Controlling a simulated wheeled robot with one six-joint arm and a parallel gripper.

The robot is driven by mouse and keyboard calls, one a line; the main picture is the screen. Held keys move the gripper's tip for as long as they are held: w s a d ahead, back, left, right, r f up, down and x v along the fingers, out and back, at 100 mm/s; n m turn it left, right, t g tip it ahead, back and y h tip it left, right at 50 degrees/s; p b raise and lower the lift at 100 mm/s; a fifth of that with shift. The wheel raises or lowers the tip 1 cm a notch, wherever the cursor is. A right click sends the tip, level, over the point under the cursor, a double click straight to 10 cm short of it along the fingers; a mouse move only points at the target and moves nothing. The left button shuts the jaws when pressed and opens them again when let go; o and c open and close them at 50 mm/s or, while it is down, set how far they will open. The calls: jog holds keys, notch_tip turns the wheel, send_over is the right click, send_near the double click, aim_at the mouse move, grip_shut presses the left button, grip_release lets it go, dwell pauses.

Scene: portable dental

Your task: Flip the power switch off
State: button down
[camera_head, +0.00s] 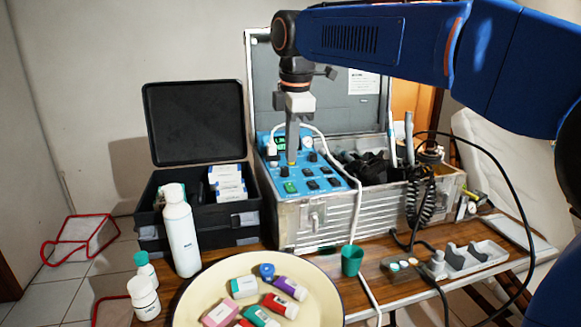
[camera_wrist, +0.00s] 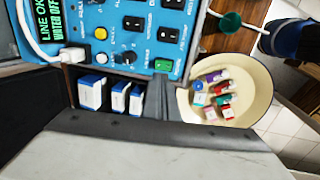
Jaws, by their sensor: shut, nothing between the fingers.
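The blue control panel (camera_head: 328,190) sits in the left part of an open metal case. It carries several black rocker switches, knobs and a green rocker switch (camera_head: 290,187) near its front left corner. The green switch also shows in the wrist view (camera_wrist: 163,65), close to the panel's edge. Labels are too small to tell for certain which is the power switch. My gripper (camera_head: 292,162) is shut and empty, pointing down over the panel's left part, just behind the green switch in the picture. I cannot tell whether its tips touch the panel.
A black case (camera_head: 200,228) with small boxes stands left of the metal case (camera_head: 330,222). A white bottle (camera_head: 181,238), a cream basin (camera_head: 188,309) of small tubes and a green cup (camera_head: 352,260) stand in front. A white hose crosses the panel beside my gripper.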

notch_tip(320, 180, up, 7)
send_over(289, 183)
jog(key=s, duration=0.3)
jog(key=shift+s+d+f, duration=0.2)
jog(key=shift+d, duration=0.25)
jog(key=shift+w+r, duration=0.15)
jog(key=f, duration=0.4)
jog(key=w+f, duration=0.1)
jog(key=f, duration=0.4)
jog(key=w+f, duration=0.1)
jog(key=f, duration=0.3)
jog(key=shift+w+a+f, duration=0.1)
jog(key=shift+a+f, duration=0.05)
jog(key=shift+a, duration=0.2)
jog(key=shift+f, duration=0.3)
jog(key=shift+w, duration=0.1)
